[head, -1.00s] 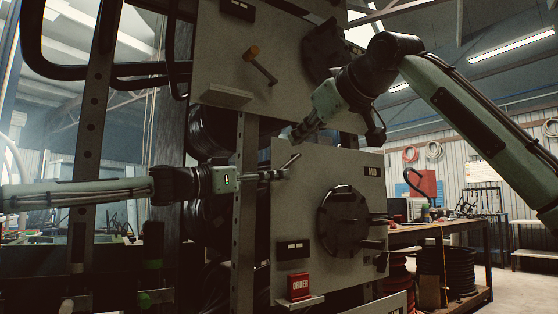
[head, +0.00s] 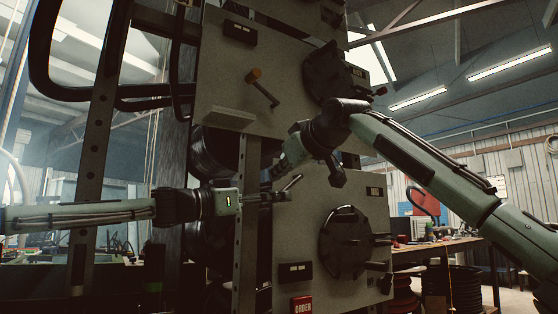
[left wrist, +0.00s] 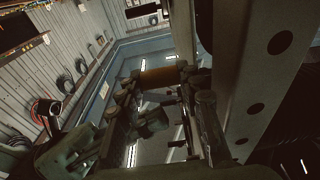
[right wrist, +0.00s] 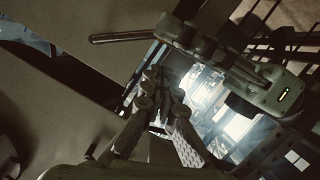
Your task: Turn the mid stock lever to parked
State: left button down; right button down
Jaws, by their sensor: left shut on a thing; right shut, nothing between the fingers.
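The lower grey panel (head: 315,215) carries a plate reading MID (head: 374,191). Its stock lever (head: 293,182) shows as a short metal rod slanting up to the right near the panel's upper left corner. My left gripper (head: 284,197) is shut at the rod's lower left end. In the left wrist view an orange-brown grip (left wrist: 158,77) lies across between its fingers. In the right wrist view the rod (right wrist: 122,38) shows beyond the right fingers (right wrist: 160,92), beside the left gripper (right wrist: 225,58).
The upper panel (head: 225,85) has its own orange-knobbed lever (head: 264,88) and a small ledge (head: 229,117). A round dark flange (head: 344,242) stands out from the lower panel. A red ORDER box (head: 301,305) is below. A workbench (head: 440,245) is at right.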

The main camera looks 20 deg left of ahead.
aim_at(284, 189)
pick_arm(q)
jog(key=shift+d+f, duration=0.2)
jog(key=shift+f, duration=0.3)
pick_arm(e)
jog(key=shift+w+d+f, duration=0.1)
jog(key=shift+w+f, duration=0.05)
jog(key=shift+f, duration=0.35)
jog(key=shift+w+d+f, duration=0.1)
jog(key=shift+f, duration=0.4)
jog(key=shift+w+d+f+n, duration=0.15)
jog(key=shift+w+f, duration=0.05)
jog(key=shift+f, duration=0.2)
jog(key=shift+w+d+f+n, duration=0.1)
jog(key=shift+w+f+n, duration=0.05)
jog(key=shift+f, duration=0.25)
pick_arm(q)
jog(key=c, duration=1.3)
grip_release()
jog(key=shift+w+r, duration=0.1)
jog(key=shift+r, duration=0.1)
jog(key=shift+a+r, duration=0.1)
jog(key=shift+a, duration=0.05)
